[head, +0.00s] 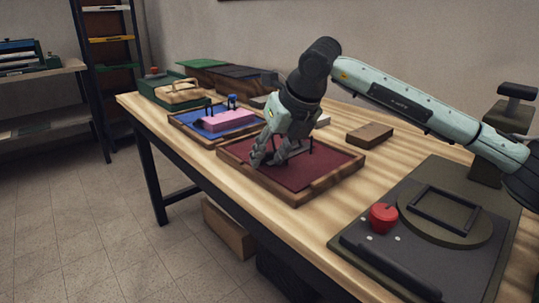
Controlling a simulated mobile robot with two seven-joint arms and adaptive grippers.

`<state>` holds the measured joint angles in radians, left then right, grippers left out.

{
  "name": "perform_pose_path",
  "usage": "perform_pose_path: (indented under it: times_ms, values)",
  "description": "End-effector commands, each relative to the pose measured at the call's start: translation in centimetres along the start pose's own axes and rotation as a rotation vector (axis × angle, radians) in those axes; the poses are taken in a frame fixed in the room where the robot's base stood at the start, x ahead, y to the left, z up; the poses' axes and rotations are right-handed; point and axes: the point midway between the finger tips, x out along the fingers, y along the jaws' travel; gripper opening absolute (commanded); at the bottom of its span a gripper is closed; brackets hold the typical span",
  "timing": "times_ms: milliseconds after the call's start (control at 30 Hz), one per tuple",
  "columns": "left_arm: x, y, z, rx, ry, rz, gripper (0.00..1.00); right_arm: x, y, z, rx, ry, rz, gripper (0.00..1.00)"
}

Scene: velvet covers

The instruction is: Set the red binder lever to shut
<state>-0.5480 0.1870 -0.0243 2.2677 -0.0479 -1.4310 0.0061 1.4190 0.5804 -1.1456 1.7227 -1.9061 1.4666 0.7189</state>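The red binder (325,166) looks like a dark red panel in a wooden frame, lying flat near the middle of the table. My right gripper (262,158) reaches down over its left-back part, with its fingers low near the red surface. A thin dark upright piece (311,147) shows beside the fingers at the back. The fingers and palm cover part of the binder, and I cannot make out the lever or its position. Whether the fingers are open or closed on something is unclear. My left gripper is not in view.
Behind it, a blue panel (187,120) in a wooden frame carries a pink block (228,121) and blue-topped posts. A brown block (370,135) lies to the right. A dark board (430,262) with a round red object (383,217) is at front right.

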Motion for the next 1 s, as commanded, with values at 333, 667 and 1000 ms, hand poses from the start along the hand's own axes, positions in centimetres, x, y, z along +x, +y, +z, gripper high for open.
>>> perform_pose_path:
  times_ms: [333, 667, 1000]
  values:
    - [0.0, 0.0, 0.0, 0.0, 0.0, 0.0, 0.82, -6.0, 0.0, 0.1, -0.001, -0.005, -0.001, 0.37]
    - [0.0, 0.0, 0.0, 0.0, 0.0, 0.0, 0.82, -11.2, 0.0, 0.0, 0.0, -0.002, -0.001, 0.37]
    - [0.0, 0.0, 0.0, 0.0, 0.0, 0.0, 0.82, -11.9, 0.0, 0.0, 0.001, -0.001, 0.0, 0.37]
